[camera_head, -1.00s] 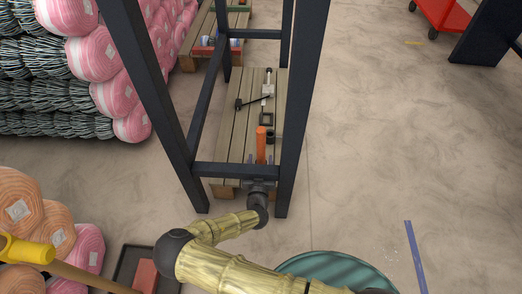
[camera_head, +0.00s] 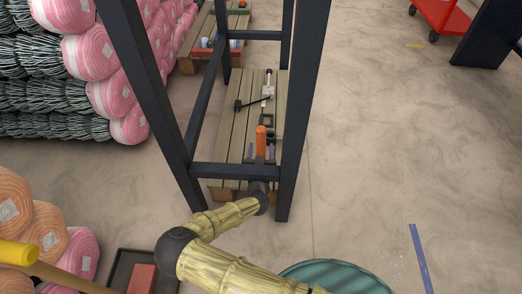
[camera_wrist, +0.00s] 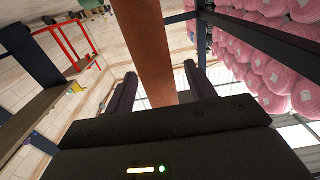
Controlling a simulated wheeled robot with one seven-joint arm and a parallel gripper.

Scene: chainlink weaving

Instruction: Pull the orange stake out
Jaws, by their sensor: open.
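The orange stake (camera_head: 261,141) stands upright at the near end of a slatted wooden platform (camera_head: 237,125), seen between dark posts in the head view. My gripper (camera_head: 260,153) is open at the stake, with one finger on either side of it. In the wrist view the stake (camera_wrist: 147,45) rises between the two spread fingers of my gripper (camera_wrist: 160,72), with visible gaps on both sides. The stake's lower end is hidden behind my gripper in both views.
A dark frame (camera_head: 299,120) surrounds the platform, with a crossbar (camera_head: 230,171) close to my wrist. A tool with a black handle (camera_head: 266,97) lies behind the stake. Pink yarn rolls (camera_head: 85,55) are stacked at left. The floor at right is mostly clear.

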